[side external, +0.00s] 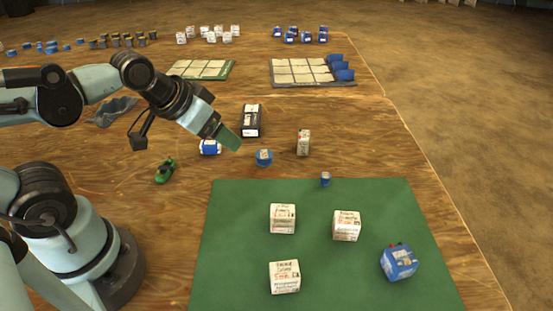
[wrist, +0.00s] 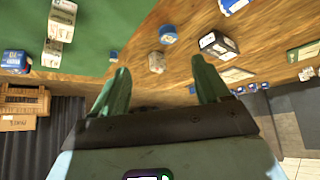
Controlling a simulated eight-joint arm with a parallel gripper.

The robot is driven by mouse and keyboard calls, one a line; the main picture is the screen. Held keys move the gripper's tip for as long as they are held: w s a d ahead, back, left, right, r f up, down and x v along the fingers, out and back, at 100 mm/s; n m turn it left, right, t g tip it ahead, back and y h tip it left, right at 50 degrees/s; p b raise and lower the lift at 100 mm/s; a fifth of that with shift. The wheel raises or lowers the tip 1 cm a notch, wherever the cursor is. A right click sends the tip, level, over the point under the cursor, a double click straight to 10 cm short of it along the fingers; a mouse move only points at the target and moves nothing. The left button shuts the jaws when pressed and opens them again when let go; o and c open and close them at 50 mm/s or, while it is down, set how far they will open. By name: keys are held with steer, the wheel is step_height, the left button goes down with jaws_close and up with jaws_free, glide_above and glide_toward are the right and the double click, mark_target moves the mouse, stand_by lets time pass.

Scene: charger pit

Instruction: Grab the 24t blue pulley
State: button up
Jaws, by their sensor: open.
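A round blue piece with a pale label on top (side external: 264,158) sits on the wooden table beyond the green mat; it also shows in the wrist view (wrist: 168,34). A smaller blue cylinder (side external: 325,179) stands at the mat's far edge and shows in the wrist view (wrist: 114,56). The labels are too small to read, so I cannot tell which is the 24t pulley. My gripper (side external: 229,138) has green fingers and is held above the table, left of the round blue piece. In the wrist view its fingers (wrist: 162,78) are spread with nothing between them.
White labelled boxes (side external: 283,218) and a blue box (side external: 399,262) stand on the green mat (side external: 240,240). Near the round piece are a beige box (side external: 303,142), a black-and-white box (side external: 251,120), a blue-and-white item (side external: 210,147) and a green item (side external: 165,171). Trays (side external: 312,72) lie farther back.

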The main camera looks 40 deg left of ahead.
steer(key=m+g+y, duration=0.1)
steer(key=m+y, duration=1.1)
steer(key=m, duration=1.1)
glide_above(264, 155)
steer(key=s+d, duration=0.2)
steer(key=d, duration=0.3)
step_height(264, 155, down, 5)
steer(key=shift+s+f, duration=0.15)
steer(key=shift+f, duration=3.4)
steer(key=x, duration=0.5)
steer(key=shift+f, duration=0.1)
